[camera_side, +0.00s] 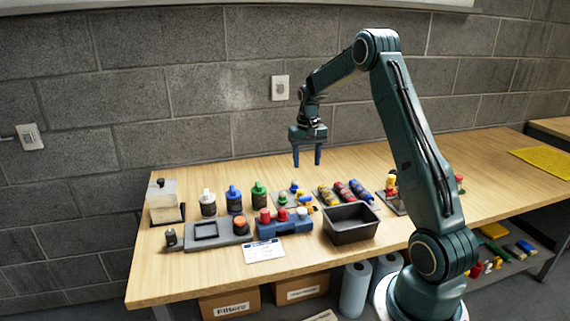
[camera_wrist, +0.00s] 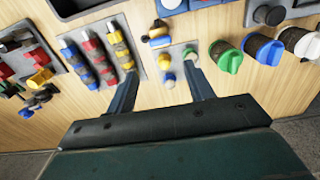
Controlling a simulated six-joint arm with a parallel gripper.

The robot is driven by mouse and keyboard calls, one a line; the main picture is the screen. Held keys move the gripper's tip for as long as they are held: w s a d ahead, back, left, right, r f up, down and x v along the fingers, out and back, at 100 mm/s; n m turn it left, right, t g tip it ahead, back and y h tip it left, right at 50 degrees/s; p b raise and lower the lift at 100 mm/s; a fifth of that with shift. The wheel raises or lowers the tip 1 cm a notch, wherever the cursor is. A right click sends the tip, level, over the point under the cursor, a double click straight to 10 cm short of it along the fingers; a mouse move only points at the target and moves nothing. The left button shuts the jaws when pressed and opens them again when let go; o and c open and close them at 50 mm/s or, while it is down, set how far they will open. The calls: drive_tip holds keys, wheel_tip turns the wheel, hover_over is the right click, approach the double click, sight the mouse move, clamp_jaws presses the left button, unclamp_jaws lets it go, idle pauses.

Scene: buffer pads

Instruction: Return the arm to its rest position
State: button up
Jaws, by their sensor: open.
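My gripper (camera_side: 307,157) hangs above the back of the wooden bench (camera_side: 465,160), pointing down, with its two fingers apart and nothing between them. It is clear of the objects below it. In the wrist view my gripper (camera_wrist: 160,85) also shows open, its fingers on either side of a small group of knobbed pieces seen beneath. My arm is raised and bent above the bench.
Below are bottles with white, blue and green caps (camera_side: 259,193), a tray of yellow, red and blue cylinders (camera_side: 343,191), a black bin (camera_side: 349,224) and a grey pad plate (camera_side: 205,233). The grey block wall (camera_side: 230,90) stands behind. The air around my gripper is free.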

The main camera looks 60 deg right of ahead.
drive_tip(key=shift+r, duration=0.45)
drive_tip(key=shift+a+r, duration=0.1)
drive_tip(key=s+a+r+n+t+h, duration=0.1)
drive_tip(key=s+a+r+n, duration=0.1)
drive_tip(key=a+r, duration=0.65)
drive_tip(key=s+a+r+n+t, duration=0.1)
drive_tip(key=s+a+r+n, duration=0.15)
drive_tip(key=a+r, duration=0.6)
drive_tip(key=s+a+f+n+t, duration=0.1)
drive_tip(key=s+a+n, duration=0.1)
drive_tip(key=s+a, duration=0.6)
drive_tip(key=s+a+f+n+t+y, duration=0.1)
drive_tip(key=s+a+n+t, duration=0.1)
drive_tip(key=s+a, duration=0.6)
drive_tip(key=shift+s+f+n+t, duration=0.25)
drive_tip(key=shift+s+n+t, duration=0.1)
drive_tip(key=shift+s, duration=0.3)
